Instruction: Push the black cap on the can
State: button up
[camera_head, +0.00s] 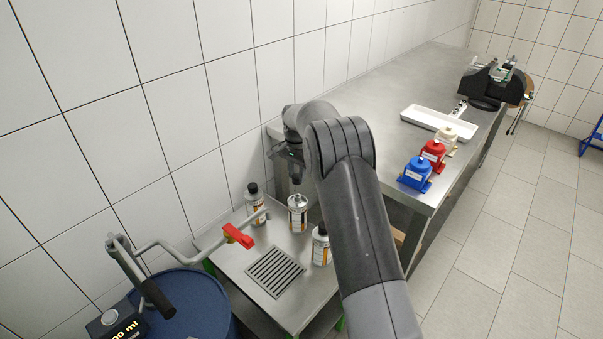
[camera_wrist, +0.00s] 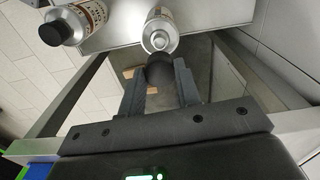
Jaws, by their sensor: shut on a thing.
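My gripper (camera_head: 296,178) is shut on a black cap (camera_wrist: 160,71), which sits between the fingertips in the wrist view. An uncapped can (camera_head: 298,215) with a bare silver top and an orange-brown label stands upright on the low metal table, just under the gripper. In the wrist view this can (camera_wrist: 161,31) lies just beyond the cap, its silver neck close to the cap's edge. The head view shows the gripper tip a little above the can's top. My fingers partly hide the cap.
Two black-capped cans stand nearby, one behind left (camera_head: 256,207) and one front right (camera_head: 320,248), close to my arm. A drain grate (camera_head: 275,272), a red-handled tap (camera_head: 238,236) and a blue barrel (camera_head: 185,305) are at front left. A higher steel bench (camera_head: 400,85) stands behind right.

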send_over(297, 196)
jog(key=shift+f, duration=2.8)
jog(key=shift+f, duration=0.9)
dwell(1.8)
jog(key=o, duration=1.9)
jog(key=shift+r, duration=0.85)
